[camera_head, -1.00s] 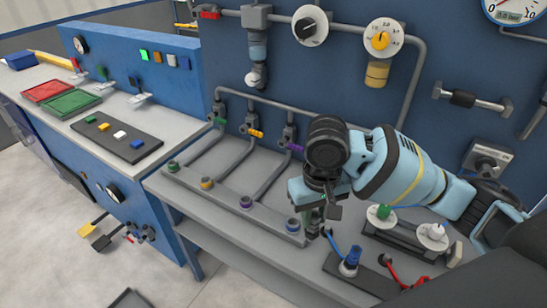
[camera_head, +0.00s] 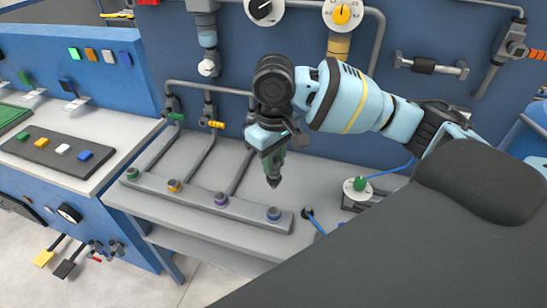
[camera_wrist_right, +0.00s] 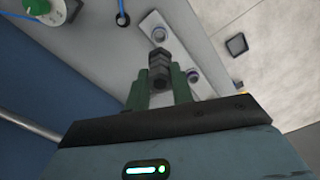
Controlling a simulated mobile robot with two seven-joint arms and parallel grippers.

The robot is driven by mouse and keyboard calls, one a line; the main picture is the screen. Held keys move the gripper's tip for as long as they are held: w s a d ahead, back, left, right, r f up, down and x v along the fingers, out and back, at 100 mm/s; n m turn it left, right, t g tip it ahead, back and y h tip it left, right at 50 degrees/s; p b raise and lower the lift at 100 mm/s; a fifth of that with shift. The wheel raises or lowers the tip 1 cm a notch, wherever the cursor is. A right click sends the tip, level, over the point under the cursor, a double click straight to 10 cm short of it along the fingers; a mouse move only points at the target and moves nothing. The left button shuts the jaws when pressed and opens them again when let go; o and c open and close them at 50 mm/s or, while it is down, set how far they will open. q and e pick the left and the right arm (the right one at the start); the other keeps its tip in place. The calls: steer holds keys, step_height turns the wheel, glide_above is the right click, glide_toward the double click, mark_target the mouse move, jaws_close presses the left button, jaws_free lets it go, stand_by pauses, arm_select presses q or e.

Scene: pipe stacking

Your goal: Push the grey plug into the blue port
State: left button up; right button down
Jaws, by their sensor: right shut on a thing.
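The grey plug (camera_head: 273,181) is held point-down in my right gripper (camera_head: 274,163), with its dark tip in free air. In the right wrist view the plug (camera_wrist_right: 159,70) sits between the two green fingers of the gripper (camera_wrist_right: 159,88). The blue port (camera_head: 273,214) is a ring at the right end of the grey rail. It appears directly below the plug tip in the head view, with a visible gap. In the right wrist view the blue port (camera_wrist_right: 159,35) lies just beyond the plug's end. My left gripper is out of view.
The grey rail (camera_head: 246,210) also carries a purple port (camera_head: 221,199), an orange port (camera_head: 174,186) and a green port (camera_head: 132,174). Pipes run behind it to the blue wall. A blue cable (camera_head: 316,223) lies right of the rail. My dark body covers the lower right.

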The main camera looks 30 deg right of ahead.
mark_target(274, 187)
steer(key=shift+w+f, duration=0.1)
steer(key=shift+f, duration=0.6)
step_height(274, 187, down, 3)
step_height(274, 187, down, 4)
steer(key=shift+f+b, duration=0.1)
steer(key=shift+b, duration=0.55)
steer(key=shift+f, duration=0.25)
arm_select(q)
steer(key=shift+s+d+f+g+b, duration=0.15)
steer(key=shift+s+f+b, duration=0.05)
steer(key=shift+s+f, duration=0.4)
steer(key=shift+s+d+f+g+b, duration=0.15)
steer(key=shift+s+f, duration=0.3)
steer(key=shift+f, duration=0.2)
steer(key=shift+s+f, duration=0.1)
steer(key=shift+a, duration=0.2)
arm_select(e)
steer(key=shift+f, duration=0.2)
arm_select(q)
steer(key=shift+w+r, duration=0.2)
arm_select(e)
steer(key=shift+f, duration=0.4)
